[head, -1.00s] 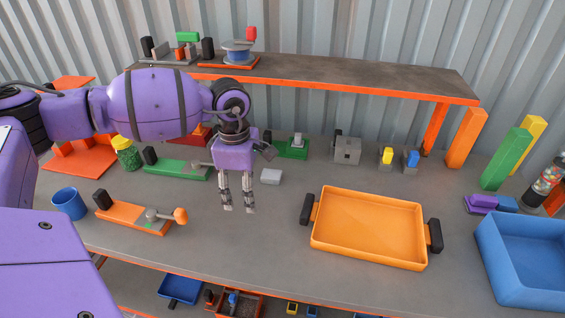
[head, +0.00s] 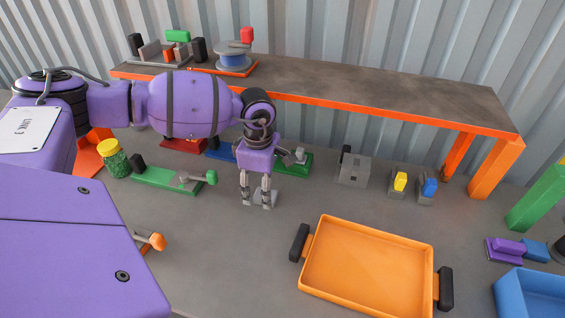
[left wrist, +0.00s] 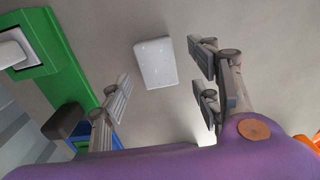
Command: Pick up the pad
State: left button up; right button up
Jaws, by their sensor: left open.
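The pad is a small pale grey rectangular block. In the left wrist view the pad (left wrist: 155,63) lies flat on the bench between and beyond the spread fingertips. In the head view the pad (head: 257,196) is partly hidden behind my left gripper's fingers. My left gripper (head: 256,205) points down over it, open, with nothing held. In the left wrist view its fingers (left wrist: 160,78) stand apart on either side, and I see no contact with the pad. My right gripper is not in view.
A green-based clamp (head: 294,163) stands just behind the pad. Another green clamp (head: 160,179) lies to the left. An orange tray (head: 367,265) is at front right. A raised shelf (head: 330,88) runs behind. The bench between the pad and tray is clear.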

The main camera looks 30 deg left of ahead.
pick_arm(q)
notch_tip(320, 180, down, 2)
jog(key=shift+f, duration=0.1)
jog(key=c, duration=1.3)
jog(key=shift+o, duration=0.2)
jog(key=shift+r, duration=0.2)
